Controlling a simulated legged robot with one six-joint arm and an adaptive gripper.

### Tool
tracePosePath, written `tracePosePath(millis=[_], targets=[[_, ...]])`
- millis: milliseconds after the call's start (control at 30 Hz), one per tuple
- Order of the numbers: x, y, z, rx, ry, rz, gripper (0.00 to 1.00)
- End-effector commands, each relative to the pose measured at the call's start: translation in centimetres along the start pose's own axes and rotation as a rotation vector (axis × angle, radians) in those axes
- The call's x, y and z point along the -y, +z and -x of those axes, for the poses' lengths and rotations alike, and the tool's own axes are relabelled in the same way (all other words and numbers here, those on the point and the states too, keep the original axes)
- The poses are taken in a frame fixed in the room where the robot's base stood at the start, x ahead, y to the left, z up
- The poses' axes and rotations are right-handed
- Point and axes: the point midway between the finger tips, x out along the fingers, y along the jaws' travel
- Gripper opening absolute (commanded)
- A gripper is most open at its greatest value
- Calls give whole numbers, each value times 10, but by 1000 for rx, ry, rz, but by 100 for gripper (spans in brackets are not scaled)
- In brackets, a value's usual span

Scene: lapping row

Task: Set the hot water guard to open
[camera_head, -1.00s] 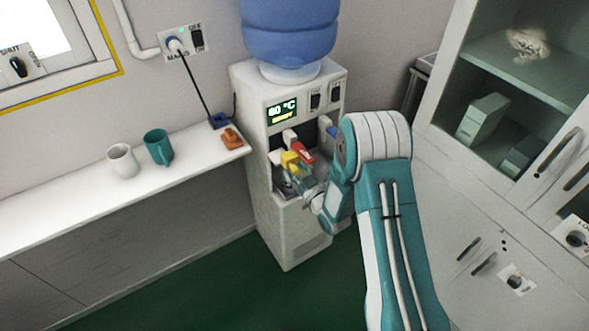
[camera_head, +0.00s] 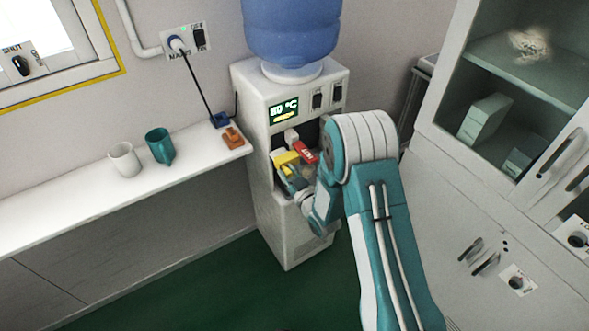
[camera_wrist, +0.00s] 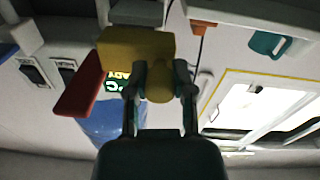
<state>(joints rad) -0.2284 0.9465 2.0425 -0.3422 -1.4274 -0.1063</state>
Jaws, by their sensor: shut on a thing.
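The water dispenser (camera_head: 264,150) stands in the middle, with a lit display (camera_head: 284,110) on its front. The hot water guard is the yellow block (camera_head: 286,158), left of a red lever (camera_head: 308,156). In the wrist view, the yellow guard (camera_wrist: 134,45) has a rounded yellow knob, and my gripper (camera_wrist: 160,85) is shut on that knob, one finger on each side. The red lever (camera_wrist: 82,85) sits beside the guard there and is not covered by it. In the head view, my arm partly hides the tap area.
A shelf (camera_head: 60,195) at left holds a white mug (camera_head: 124,160), a teal mug (camera_head: 160,146) and an orange item (camera_head: 234,138). A cord runs from the wall socket (camera_head: 185,42). A cabinet (camera_head: 440,200) stands at right. Green floor lies in front.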

Motion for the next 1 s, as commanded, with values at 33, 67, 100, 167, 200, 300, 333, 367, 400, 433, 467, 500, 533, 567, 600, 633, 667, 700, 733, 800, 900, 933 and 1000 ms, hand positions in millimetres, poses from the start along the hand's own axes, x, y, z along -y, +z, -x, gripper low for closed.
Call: tracePosePath(millis=[33, 67, 100, 167, 200, 300, 333, 367, 400, 433, 467, 500, 533, 567, 600, 633, 667, 700, 733, 800, 900, 933, 1000], targets=[[9, -2, 0, 0, -4, 0, 0], [11, -2, 0, 0, -3, 0, 0], [13, -2, 0, 0, -3, 0, 0], [14, -2, 1, 0, -2, 1, 0], [14, -2, 1, 0, -3, 1, 0], [15, -3, 1, -1, -5, 1, 0], [15, -3, 1, -1, -5, 1, 0], [15, -3, 1, -1, -6, 1, 36], [15, -3, 1, -1, -6, 1, 54], [15, -3, 1, -1, -6, 1, 67], [15, -3, 1, -1, -6, 1, 68], [15, -3, 1, -1, -5, 1, 68], [14, -2, 1, -1, -5, 1, 68], [14, -2, 1, 0, -4, 1, 68], [14, -2, 1, 0, -4, 1, 68], [14, -2, 1, 0, -3, 1, 68], [14, -2, 1, 0, -3, 1, 68], [13, -2, 1, 0, -2, 1, 68], [13, -2, 1, 0, -2, 1, 68], [12, -2, 1, 0, -1, 0, 68], [12, -2, 8, 0, 0, 0, 68], [12, -2, 11, 1, 0, -1, 68], [12, -2, 22, 2, 1, 0, 68]])
